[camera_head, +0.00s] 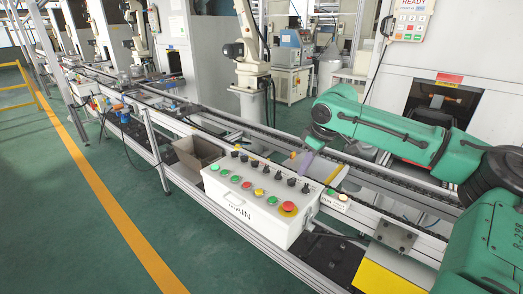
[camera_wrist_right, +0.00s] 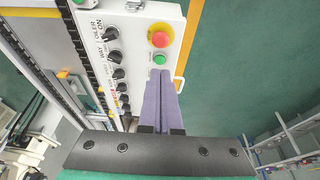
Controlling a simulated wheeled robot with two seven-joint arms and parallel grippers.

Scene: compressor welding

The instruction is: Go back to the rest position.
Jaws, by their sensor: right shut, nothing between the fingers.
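My right gripper (camera_head: 304,163) reaches in from the right on its green arm and hangs over the back right part of the white control box (camera_head: 262,222). In the right wrist view, its two purple fingers (camera_wrist_right: 159,76) lie side by side, shut and empty. Their tips appear just short of a green button (camera_wrist_right: 160,60) on the panel; I cannot tell the gap. A red emergency button on a yellow base (camera_wrist_right: 160,39) sits beyond it. My left gripper is not in view.
The box stands on a conveyor line with metal rails (camera_head: 215,122). White robot arms (camera_head: 249,55) and cabinets stand behind. A wall panel (camera_head: 410,20) hangs at upper right. The green floor (camera_head: 60,220) at left is clear.

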